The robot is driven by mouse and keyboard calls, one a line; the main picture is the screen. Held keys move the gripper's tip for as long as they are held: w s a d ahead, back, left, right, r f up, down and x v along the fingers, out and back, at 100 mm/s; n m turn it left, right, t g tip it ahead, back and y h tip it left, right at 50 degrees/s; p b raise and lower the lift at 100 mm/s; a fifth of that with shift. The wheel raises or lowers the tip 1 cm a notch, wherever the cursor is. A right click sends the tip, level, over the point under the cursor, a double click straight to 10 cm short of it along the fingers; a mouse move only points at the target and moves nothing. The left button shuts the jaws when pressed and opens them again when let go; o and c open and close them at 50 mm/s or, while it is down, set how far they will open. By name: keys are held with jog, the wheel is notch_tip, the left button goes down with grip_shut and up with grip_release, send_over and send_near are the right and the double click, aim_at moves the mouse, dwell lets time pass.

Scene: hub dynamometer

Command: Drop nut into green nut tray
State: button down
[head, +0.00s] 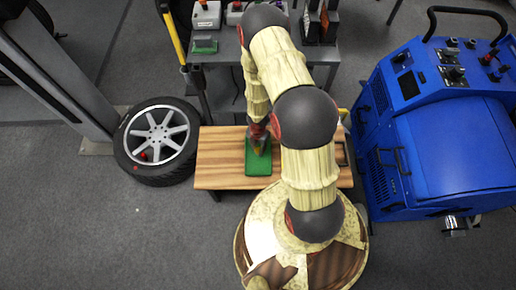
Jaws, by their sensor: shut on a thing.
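The green nut tray (257,168) lies on the wooden bench top, left of my arm. My gripper (259,147) is over the upper part of the tray, pointing down. Its fingers are small and partly hidden by my own wrist in this view. It is shut on the nut, which is too small and too covered to make out. I cannot tell how high the fingers are above the tray.
The wooden bench (222,160) has bare room left of the tray. A blue machine (455,150) is at the right. A grey cart (225,55) with boxes stands behind.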

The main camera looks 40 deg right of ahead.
jog(key=shift+f, duration=0.4)
jog(key=c, duration=1.5)
grip_release()
jog(key=shift+r, duration=0.15)
jog(key=shift+r, duration=3.55)
